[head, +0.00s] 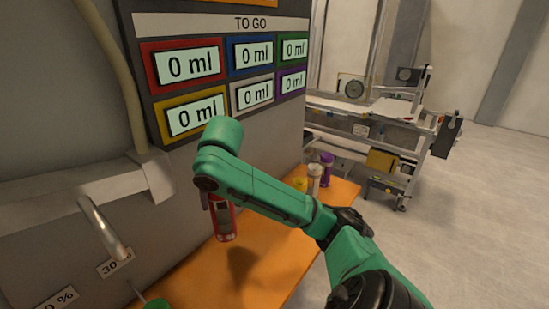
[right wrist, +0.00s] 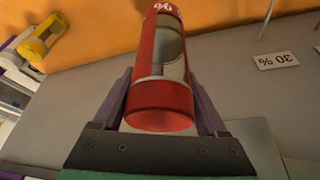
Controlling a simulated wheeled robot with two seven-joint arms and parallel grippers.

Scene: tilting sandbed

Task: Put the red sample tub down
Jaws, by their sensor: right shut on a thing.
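The red sample tub (head: 224,222) is a red cylinder with a clear window in its side. It hangs roughly upright below my right forearm, over the orange bench top (head: 262,277), with a dark shadow on the bench near it. Any gap under it is hard to judge. My right gripper (head: 208,200) is shut on the tub and mostly hidden behind the arm in the head view. In the right wrist view the red tub (right wrist: 160,106) sits between the two dark fingers of the gripper (right wrist: 162,88). My left gripper is not in view.
Yellow (head: 300,184), white (head: 314,175) and purple (head: 327,165) tubs stand farther back on the bench. A "TO GO" board (head: 215,22) with several "0 ml" displays is above. A curved metal spout (head: 103,228) and "30 %" label (head: 114,263) are at left.

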